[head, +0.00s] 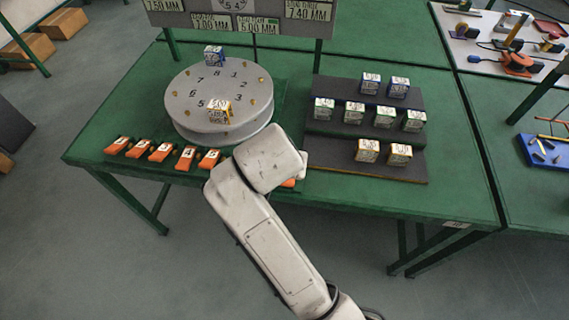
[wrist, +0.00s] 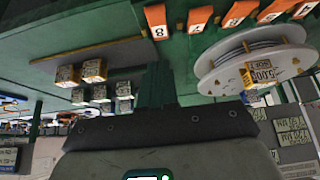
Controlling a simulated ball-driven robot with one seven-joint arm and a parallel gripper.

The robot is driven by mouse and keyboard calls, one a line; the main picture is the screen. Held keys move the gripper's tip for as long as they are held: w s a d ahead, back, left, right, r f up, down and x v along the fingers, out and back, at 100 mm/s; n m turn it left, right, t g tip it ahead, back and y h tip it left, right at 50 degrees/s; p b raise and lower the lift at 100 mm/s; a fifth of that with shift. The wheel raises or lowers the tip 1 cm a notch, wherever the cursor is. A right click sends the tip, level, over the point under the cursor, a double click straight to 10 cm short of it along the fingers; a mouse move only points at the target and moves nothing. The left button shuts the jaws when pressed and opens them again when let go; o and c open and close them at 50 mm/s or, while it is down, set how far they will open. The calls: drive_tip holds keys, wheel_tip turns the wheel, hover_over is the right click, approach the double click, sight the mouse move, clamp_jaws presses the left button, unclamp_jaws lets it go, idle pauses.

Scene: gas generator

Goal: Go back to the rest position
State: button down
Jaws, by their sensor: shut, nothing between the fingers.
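My gripper (wrist: 156,72) shows in the wrist view as dark, closed fingers with nothing held, at the lower middle. In the head view my pale arm reaches up to the table's front edge, and its link hides the gripper. The fingers appear apart from the cubes and the turntable. The grey round turntable (head: 217,88), with numbered places, stands left of my arm; it shows upside down at the right of the wrist view (wrist: 224,73). A blue-edged cube (head: 213,54) sits at its back and a yellow-edged cube (head: 219,111) at its front.
A dark stepped rack (head: 322,91) with several labelled cubes stands at the right of the green table (head: 455,188). Orange numbered tags (head: 161,151) line the front edge. A sign board (head: 262,36) rises behind the turntable. Another table with tools (head: 516,62) stands farther right. Grey floor lies in front.

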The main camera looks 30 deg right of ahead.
idle(0.4)
drive_tip(key=s+d+f+n+g, duration=0.2)
drive_tip(key=s+d+f+n, duration=0.1)
drive_tip(key=s+d+f, duration=0.55)
drive_tip(key=s+d+f+n+g+y, duration=0.1)
drive_tip(key=s+f, duration=0.1)
drive_tip(key=s, duration=0.6)
drive_tip(key=s+d+f+n+g+y, duration=0.1)
drive_tip(key=s+f+n+y, duration=0.1)
drive_tip(key=s, duration=0.6)
drive_tip(key=shift+s+f+n, duration=0.3)
drive_tip(key=shift+s+f, duration=0.1)
